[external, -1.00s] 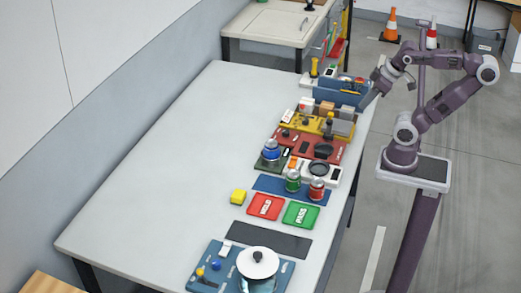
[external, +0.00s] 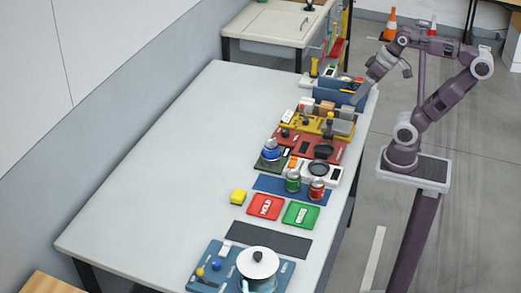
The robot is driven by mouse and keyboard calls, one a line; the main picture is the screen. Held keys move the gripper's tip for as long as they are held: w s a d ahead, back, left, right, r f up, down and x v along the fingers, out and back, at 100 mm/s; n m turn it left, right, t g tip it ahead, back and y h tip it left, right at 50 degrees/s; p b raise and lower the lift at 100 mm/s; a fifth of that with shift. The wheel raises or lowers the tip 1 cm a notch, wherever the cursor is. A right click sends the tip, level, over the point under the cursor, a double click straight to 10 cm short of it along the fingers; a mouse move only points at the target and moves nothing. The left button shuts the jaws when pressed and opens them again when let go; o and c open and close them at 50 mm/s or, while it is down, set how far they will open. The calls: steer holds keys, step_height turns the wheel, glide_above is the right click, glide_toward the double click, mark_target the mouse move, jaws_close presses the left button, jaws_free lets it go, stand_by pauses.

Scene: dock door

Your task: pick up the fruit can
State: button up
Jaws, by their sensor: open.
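A green can (external: 293,181) and a red can (external: 316,189) stand upright side by side on a blue mat (external: 265,184) near the table's right edge. Their labels are too small to read, so I cannot tell which is the fruit can. My gripper (external: 354,99) is open and points down at the far right of the table, by the blue bin. It is well beyond both cans and apart from them. Its fingertips are small and hard to make out.
The table's left half (external: 170,170) is clear.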

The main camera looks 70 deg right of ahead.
steer(key=w+a+m+y, duration=0.4)
steer(key=w+a+m, duration=0.2)
steer(key=w+m, duration=0.15)
steer(key=m+t, duration=0.6)
steer(key=m, duration=1.4)
glide_above(271, 151)
steer(key=s+d, duration=0.3)
steer(key=d, duration=0.1)
steer(key=shift+m+t, duration=0.3)
steer(key=shift+m, duration=0.15)
step_height(271, 151, down, 24)
steer(key=shift+w+f, duration=0.1)
steer(key=shift+w, duration=0.05)
steer(key=shift+w+f, duration=0.15)
steer(key=shift+f, duration=0.15)
steer(key=x, duration=0.6)
steer(key=shift+w+a, duration=0.25)
steer(key=shift+w, duration=0.1)
